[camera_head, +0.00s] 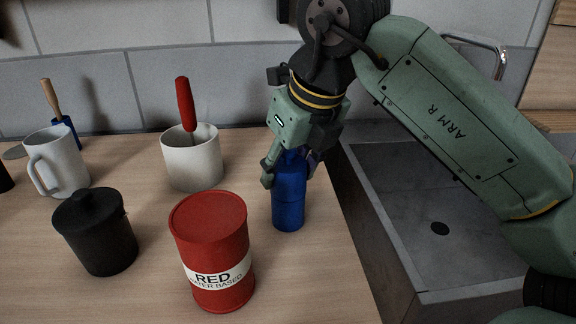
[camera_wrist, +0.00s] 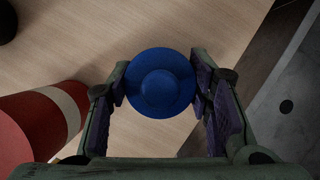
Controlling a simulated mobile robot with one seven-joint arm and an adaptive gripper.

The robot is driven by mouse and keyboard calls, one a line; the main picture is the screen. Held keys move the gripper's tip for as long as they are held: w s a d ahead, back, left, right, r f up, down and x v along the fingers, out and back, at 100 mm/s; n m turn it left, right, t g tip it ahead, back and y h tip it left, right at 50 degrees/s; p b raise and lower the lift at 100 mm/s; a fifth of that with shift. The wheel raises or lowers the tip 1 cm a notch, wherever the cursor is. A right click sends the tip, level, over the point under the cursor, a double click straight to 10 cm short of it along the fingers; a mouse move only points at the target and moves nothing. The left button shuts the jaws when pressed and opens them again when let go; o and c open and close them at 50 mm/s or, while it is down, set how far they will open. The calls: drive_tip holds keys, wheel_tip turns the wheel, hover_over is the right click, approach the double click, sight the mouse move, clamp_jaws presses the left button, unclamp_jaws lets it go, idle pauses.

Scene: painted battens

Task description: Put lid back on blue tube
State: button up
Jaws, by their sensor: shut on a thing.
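The blue tube (camera_head: 289,211) stands upright on the wooden counter, near its right edge by the sink. My gripper (camera_head: 287,172) points down over its top. In the wrist view the round blue lid (camera_wrist: 160,84), with a raised middle, lies between the two fingers of my gripper (camera_wrist: 161,92), which are shut on it. In the head view the blue lid and tube line up as one column. The fingers partly hide the upper part, and I cannot tell whether the lid is fully seated.
A red can (camera_head: 213,250) stands in front and left of the tube, with a black lidded pot (camera_head: 97,232) further left. Behind are a white cup (camera_head: 192,165) holding a red-handled tool, a white mug (camera_head: 58,163) and a blue brush (camera_head: 65,132). The sink (camera_head: 440,220) is right.

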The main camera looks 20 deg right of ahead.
drive_tip(key=o, duration=1)
drive_tip(key=shift+o, duration=0.4)
drive_tip(key=o, duration=0.4)
drive_tip(key=shift+o, duration=0.2)
drive_tip(key=shift+r, duration=0.15)
drive_tip(key=shift+r+p, duration=2.45)
drive_tip(key=shift+r, duration=0.95)
